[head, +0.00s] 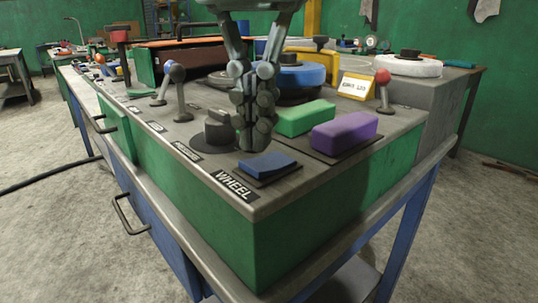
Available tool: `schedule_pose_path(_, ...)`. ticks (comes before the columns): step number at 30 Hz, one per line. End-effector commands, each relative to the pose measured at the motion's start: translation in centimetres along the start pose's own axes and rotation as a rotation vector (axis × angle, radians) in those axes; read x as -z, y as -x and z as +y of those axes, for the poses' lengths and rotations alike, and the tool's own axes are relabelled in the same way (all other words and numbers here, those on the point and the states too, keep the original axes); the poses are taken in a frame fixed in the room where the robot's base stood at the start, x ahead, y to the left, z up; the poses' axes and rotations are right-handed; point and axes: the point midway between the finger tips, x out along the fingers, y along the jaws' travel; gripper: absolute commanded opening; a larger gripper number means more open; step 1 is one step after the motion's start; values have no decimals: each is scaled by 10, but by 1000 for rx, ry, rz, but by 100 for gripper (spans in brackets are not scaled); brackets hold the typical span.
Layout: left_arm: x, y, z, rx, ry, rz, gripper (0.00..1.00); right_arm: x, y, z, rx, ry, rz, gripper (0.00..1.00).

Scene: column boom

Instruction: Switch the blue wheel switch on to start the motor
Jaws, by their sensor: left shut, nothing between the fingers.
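The blue wheel switch (266,164) is a small blue rocker on a dark plate at the front corner of the bench top. The label "WHEEL" (235,185) is in front of it. My left gripper (255,143) points down with its fingers together and nothing between them. In the picture its tips are just behind the far edge of the blue switch; I cannot tell whether they touch it. A blue disc-shaped wheel (304,75) stands behind the gripper, partly hidden by it. My right gripper is not in view.
Green (305,118) and purple (344,131) blocks sit right of the gripper. A dark round knob (218,131) is close on its left. Grey levers (179,95) stand farther left. A red-topped lever (383,89) and a sign (356,87) stand at the right.

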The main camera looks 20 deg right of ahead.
Motion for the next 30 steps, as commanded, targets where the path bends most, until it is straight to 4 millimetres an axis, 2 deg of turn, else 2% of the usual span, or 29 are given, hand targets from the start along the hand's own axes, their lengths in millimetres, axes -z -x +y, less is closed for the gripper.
schedule_pose_path(30,0,-7,0,0,0,0,0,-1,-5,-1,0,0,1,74)
